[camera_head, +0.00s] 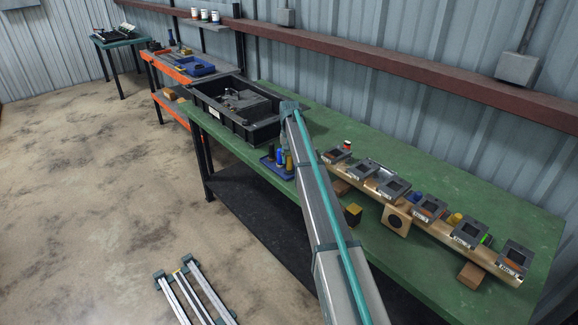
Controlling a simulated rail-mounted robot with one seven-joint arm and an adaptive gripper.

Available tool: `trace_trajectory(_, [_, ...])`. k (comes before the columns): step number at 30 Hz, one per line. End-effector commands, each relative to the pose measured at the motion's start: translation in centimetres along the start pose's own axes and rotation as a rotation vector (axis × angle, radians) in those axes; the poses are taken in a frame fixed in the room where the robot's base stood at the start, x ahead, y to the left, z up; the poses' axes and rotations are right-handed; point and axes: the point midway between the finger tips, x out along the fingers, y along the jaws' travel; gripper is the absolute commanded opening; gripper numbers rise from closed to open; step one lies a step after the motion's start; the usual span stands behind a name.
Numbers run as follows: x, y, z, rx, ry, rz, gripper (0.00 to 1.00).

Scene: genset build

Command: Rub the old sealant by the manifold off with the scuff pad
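No part can be surely told as the manifold, the old sealant or the scuff pad at this size. A long wooden rail (451,235) on the green bench carries several grey square blocks (396,187) with pale labels. A small dark block with a yellow side (352,214) sits on the bench left of the rail. A black crate (213,118) at the bench's far end holds a dark grey part (250,103). My arm reaches across the bench's left part, its far joint beside the crate. My gripper cannot be made out; it seems hidden by the arm.
A blue tray (269,167) with coloured bottles stands by the front edge, close to my arm. An orange bench (172,71) and a small table (117,41) stand farther back. Metal rails (190,292) are on the floor. The green bench is clear along the wall (470,165).

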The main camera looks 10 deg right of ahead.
Motion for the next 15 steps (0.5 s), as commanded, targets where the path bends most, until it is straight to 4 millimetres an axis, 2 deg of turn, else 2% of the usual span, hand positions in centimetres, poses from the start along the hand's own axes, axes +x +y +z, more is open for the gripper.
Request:
trace_trajectory(1, [-0.01, 0.00, 0.00, 0.000, 0.000, 0.000, 0.21])
trace_trajectory(5, [-0.01, 0.00, 0.00, 0.000, 0.000, 0.000, 0.00])
trace_trajectory(15, [-0.68, 0.00, -0.01, 0.000, 0.000, 0.000, 0.00])
